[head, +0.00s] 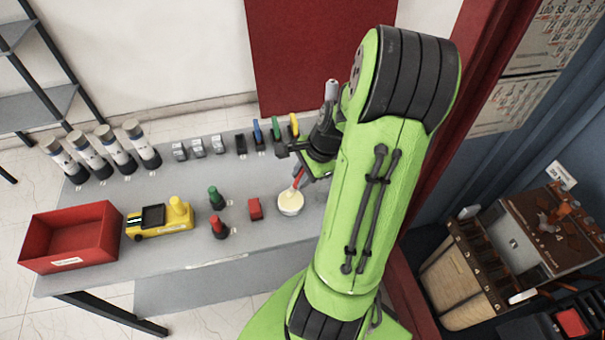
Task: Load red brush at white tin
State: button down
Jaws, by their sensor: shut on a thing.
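The white tin (291,208) stands on the grey table, with pale cream contents showing at its top. The red brush (298,175) is held tilted over the tin, its lower end at the tin's opening. I cannot tell whether the bristles touch the contents. My gripper (303,164) is shut on the brush's upper part, above and behind the tin. My green arm hides part of the gripper and the table to the right.
A red block (255,209) stands left of the tin. Further left are a red-capped bottle (219,228), a green-capped bottle (216,199), a yellow device (160,220) and a red bin (72,238). Several cylinders and small grey parts line the back. The table's front strip is clear.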

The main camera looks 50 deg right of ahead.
jog(key=shift+r+p, duration=2.3)
jog(key=shift+r, duration=0.4)
jog(key=shift+f, duration=0.1)
jog(key=shift+f, duration=0.1)
